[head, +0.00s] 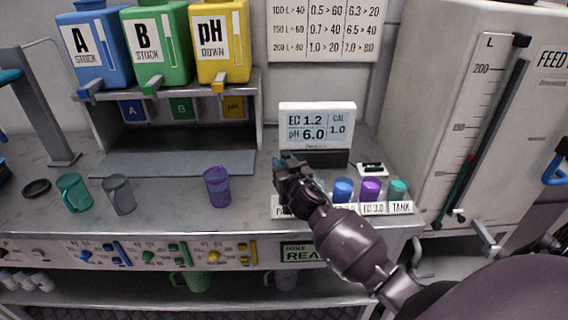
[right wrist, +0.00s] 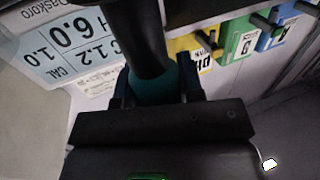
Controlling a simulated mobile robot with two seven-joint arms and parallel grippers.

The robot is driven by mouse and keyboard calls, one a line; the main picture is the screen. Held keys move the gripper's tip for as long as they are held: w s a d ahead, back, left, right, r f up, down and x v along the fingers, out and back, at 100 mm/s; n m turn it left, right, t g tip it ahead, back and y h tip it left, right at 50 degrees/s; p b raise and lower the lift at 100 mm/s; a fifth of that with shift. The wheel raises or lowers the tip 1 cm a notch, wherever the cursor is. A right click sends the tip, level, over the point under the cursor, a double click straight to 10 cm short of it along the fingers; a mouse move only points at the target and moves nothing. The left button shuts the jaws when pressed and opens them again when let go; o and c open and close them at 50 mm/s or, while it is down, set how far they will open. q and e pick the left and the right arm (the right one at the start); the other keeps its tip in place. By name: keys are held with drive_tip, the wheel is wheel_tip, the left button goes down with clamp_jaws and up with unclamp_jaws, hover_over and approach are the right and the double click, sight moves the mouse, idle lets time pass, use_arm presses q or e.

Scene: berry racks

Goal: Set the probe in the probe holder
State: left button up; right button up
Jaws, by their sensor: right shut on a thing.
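My right gripper (head: 284,166) is in front of the meter (head: 317,120), above the row of small cups. In the right wrist view its fingers (right wrist: 160,92) are shut on the probe (right wrist: 140,35), a dark cylinder with a teal band at the grip. In the head view the probe is mostly hidden by my gripper. A small black and white piece (head: 372,169) lies right of the meter's base; I cannot tell if it is the probe holder. My left gripper is not in view.
Labelled cups, blue (head: 343,190), purple (head: 370,188) and teal (head: 398,190), stand at the bench's front right. A purple beaker (head: 217,186) stands left of my gripper. Blue (head: 97,50), green (head: 157,45) and yellow (head: 222,42) stock tanks sit on a shelf. The bench between is clear.

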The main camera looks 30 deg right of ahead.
drive_tip(key=shift+f, duration=0.1)
drive_tip(key=o, duration=1)
drive_tip(key=shift+s, duration=0.1)
drive_tip(key=v, duration=1)
drive_tip(key=shift+s, duration=0.3)
drive_tip(key=s+a+f+n+g+y, duration=0.1)
drive_tip(key=s+a+f+g, duration=0.1)
drive_tip(key=s+f, duration=0.4)
drive_tip(key=s+a+f+n+g+y, duration=0.1)
drive_tip(key=s+a+f+g, duration=0.1)
drive_tip(key=s+f, duration=0.5)
drive_tip(key=s+a+f+n+g+y, duration=0.1)
drive_tip(key=s+a+f+y, duration=0.1)
drive_tip(key=s+a+f, duration=0.2)
drive_tip(key=shift+s+f+n+g, duration=0.4)
drive_tip(key=shift+s+f, duration=0.95)
drive_tip(key=shift+s, duration=0.25)
